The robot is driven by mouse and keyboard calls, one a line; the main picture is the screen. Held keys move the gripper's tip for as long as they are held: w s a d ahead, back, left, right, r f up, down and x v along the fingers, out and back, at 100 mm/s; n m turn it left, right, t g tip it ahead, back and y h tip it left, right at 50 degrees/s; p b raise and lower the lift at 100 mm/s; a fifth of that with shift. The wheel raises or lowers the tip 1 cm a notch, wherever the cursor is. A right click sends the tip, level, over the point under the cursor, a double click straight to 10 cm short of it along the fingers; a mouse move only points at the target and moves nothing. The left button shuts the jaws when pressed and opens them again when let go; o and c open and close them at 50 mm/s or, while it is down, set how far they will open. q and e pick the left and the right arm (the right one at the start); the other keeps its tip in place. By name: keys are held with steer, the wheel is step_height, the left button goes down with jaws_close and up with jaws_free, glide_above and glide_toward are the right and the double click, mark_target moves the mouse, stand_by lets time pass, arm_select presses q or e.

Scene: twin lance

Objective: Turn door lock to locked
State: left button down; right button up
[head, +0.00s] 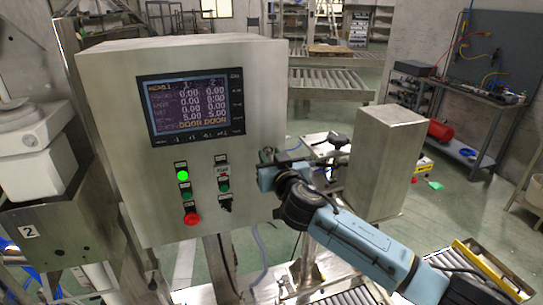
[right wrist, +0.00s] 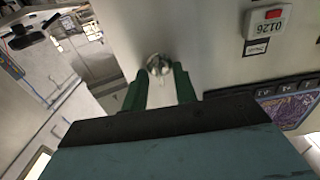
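The grey control cabinet (head: 110,130) stands in the middle of the head view. My left gripper is not in view.
The screen (head: 194,106) reads "DOOR DOOR"; a green lamp (head: 183,176), buttons and a red button (head: 191,218) sit below.

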jaws_close()
stand_by(0.4)
steer(key=n, duration=0.6)
steer(key=shift+a+n, duration=0.15)
steer(key=shift+n, duration=0.15)
steer(key=n+p, duration=0.2)
steer(key=n, duration=0.4)
steer(key=shift+f, duration=0.1)
steer(key=n+p, duration=0.1)
steer(key=n, duration=0.4)
steer(key=shift+a+f, duration=0.1)
steer(key=shift+f, duration=0.05)
steer(key=shift+n, duration=0.3)
